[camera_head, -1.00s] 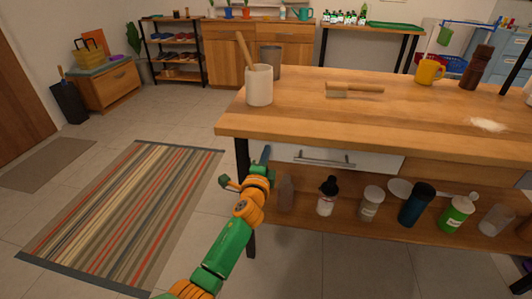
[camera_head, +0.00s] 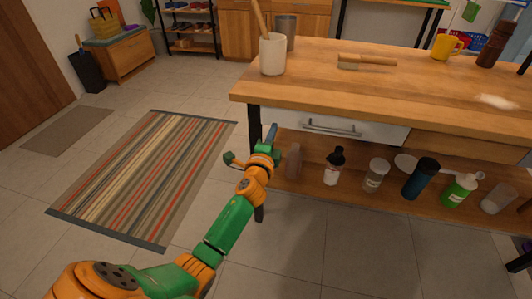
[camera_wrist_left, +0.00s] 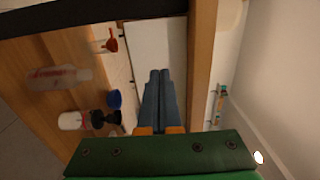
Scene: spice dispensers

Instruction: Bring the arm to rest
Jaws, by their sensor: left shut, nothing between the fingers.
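My left arm, green and orange, reaches up from the bottom left in the head view. My left gripper (camera_head: 272,134) is just in front of the wooden table's left front corner, below the tabletop (camera_head: 400,90). In the left wrist view its two blue-grey fingers (camera_wrist_left: 160,78) lie side by side, shut and empty. A white drawer front (camera_wrist_left: 155,45) shows behind the fingers there. Whether the fingertips touch the table cannot be told. My right gripper is in neither view.
The lower shelf (camera_head: 320,190) holds several bottles, including a dark-capped white one (camera_head: 332,170), a blue tumbler (camera_head: 420,178) and a green bottle (camera_head: 461,190). The striped rug (camera_head: 150,175) leaves free floor at left.

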